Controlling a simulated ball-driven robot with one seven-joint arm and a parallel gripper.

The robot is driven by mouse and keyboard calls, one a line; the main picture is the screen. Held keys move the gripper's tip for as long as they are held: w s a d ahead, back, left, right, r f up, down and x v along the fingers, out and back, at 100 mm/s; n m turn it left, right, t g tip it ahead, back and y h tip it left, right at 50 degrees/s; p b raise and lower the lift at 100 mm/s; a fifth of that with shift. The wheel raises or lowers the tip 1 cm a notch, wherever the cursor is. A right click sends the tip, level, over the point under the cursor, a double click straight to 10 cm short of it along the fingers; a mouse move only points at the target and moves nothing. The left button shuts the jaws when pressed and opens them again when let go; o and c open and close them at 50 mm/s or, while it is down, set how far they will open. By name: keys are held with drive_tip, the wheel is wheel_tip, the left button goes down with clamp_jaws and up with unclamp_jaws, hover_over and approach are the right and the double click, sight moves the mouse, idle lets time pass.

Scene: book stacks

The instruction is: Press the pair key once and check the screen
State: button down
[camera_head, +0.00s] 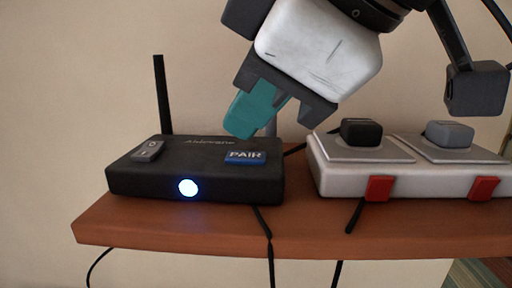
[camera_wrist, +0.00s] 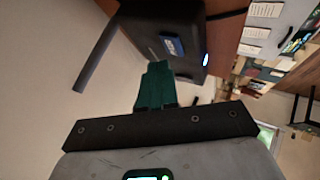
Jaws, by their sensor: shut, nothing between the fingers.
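A black router (camera_head: 190,180) stands on a brown wooden shelf. A blue key marked PAIR (camera_head: 245,156) is on its top at the right, and a grey rocker switch (camera_head: 148,151) is at the left. A round light (camera_head: 188,187) on its front glows bluish white. My gripper (camera_head: 240,126) has its teal fingers shut and empty, pointing down just above the router's top, close to the pair key and apart from it as far as I can tell. In the wrist view, the fingers (camera_wrist: 158,70) point toward the router (camera_wrist: 150,25) and the blue key (camera_wrist: 172,46). No screen is clearly visible.
A white power strip (camera_head: 335,181) with plugs and red switches (camera_head: 379,188) sits right of the router. A black antenna (camera_head: 162,95) rises behind the router. Cables hang over the edge of the shelf (camera_head: 200,224). A pale wall stands behind.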

sight(251, 160)
wheel_tip(251, 160, up, 6)
drive_tip(key=p, duration=0.5)
idle(0.6)
